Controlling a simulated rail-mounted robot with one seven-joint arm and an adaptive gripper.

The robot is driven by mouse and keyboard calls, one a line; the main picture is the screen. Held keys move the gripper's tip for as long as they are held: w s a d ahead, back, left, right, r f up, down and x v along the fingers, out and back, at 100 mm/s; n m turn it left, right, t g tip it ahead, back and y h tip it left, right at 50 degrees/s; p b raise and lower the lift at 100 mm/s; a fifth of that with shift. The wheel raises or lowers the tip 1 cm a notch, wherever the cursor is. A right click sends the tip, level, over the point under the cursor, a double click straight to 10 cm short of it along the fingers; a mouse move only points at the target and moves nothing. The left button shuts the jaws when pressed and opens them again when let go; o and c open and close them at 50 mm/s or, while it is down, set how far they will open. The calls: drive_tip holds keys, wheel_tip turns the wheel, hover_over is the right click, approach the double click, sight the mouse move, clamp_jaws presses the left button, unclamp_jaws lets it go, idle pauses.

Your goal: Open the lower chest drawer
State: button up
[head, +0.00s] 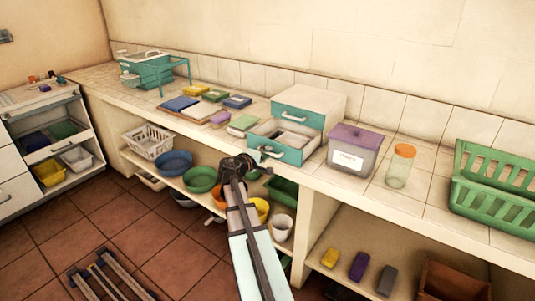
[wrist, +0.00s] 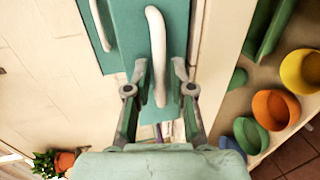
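The small chest (head: 310,103) stands on the tiled counter, with a white body and two teal drawer fronts. Its upper drawer (head: 298,115) is shut. Its lower drawer (head: 276,146) is pulled out toward me, with its inside and some dark and pale contents showing. My gripper (head: 262,156) is at the lower drawer's front, by its pale handle. In the wrist view the white handle (wrist: 157,45) runs between the two fingers of my gripper (wrist: 160,68). The fingers are apart, with a gap visible on both sides of the handle. Contact is not clear.
A purple-lidded box (head: 354,150), a glass jar (head: 400,166) and a green crate (head: 495,185) stand right of the chest. Books (head: 180,104) lie to its left. Bowls (head: 200,179) fill the shelf below. The floor at left is mostly clear, apart from rails.

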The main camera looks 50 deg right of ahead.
drive_tip(key=v, duration=1.1)
drive_tip(key=shift+w+d+f, duration=0.1)
drive_tip(key=s+a+f+m+g+y, duration=0.1)
drive_tip(key=s+a+f+y, duration=0.15)
drive_tip(key=a+f, duration=0.45)
drive_tip(key=s+a+f+y, duration=0.1)
drive_tip(key=a+f+y, duration=0.2)
drive_tip(key=f, duration=0.8)
drive_tip(key=s+a+f+m+g+y, duration=0.1)
drive_tip(key=s+a+f+y, duration=0.15)
drive_tip(key=a+f, duration=0.4)
drive_tip(key=s+a+f+g+y+p, duration=0.15)
drive_tip(key=s+a+f+y, duration=0.45)
drive_tip(key=a+f, duration=0.7)
drive_tip(key=s+a+f+g, duration=0.1)
drive_tip(key=s+a+f, duration=0.3)
drive_tip(key=s, duration=0.4)
drive_tip(key=s+a+f+g+y, duration=0.1)
drive_tip(key=s+a+f, duration=0.3)
drive_tip(key=s, duration=0.4)
drive_tip(key=s+a+f+g, duration=0.3)
drive_tip(key=s+a, duration=0.3)
drive_tip(key=s, duration=0.2)
drive_tip(key=shift+f+n+p, duration=0.4)
drive_tip(key=shift+f+p, duration=0.05)
drive_tip(key=shift+f, duration=0.25)
